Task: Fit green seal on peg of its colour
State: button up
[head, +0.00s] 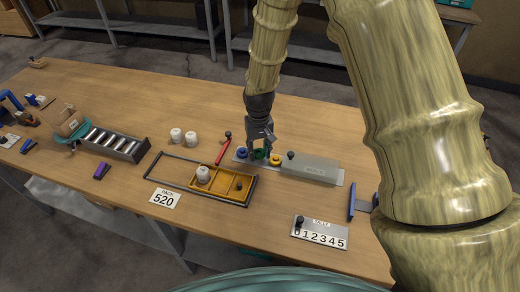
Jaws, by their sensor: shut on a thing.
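My gripper (261,146) points down at the middle of the table and is shut on the green seal (259,155). The green seal is small in view and partly covered by the fingers. It shows between a blue ring-like piece (241,153) on the left and a yellow one (276,160) on the right. These are at the left part of a flat grey plate (234,157). The green peg itself is hidden, and I cannot tell whether the seal is around it or above it.
A red-handled tool (223,149) lies left of the plate. A yellow tray (213,187) holds a white piece (203,174). Two white pieces (183,136) stand behind. A tally board (320,232) is in front.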

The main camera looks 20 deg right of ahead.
jog(key=shift+f, duration=0.75)
dwell(0.9)
jog(key=o, duration=0.8)
jog(key=shift+w, duration=0.1)
jog(key=shift+o, duration=0.2)
jog(key=o, duration=0.5)
jog(key=shift+r, duration=0.2)
jog(key=shift+r+p, duration=1.95)
jog(key=shift+r, duration=0.65)
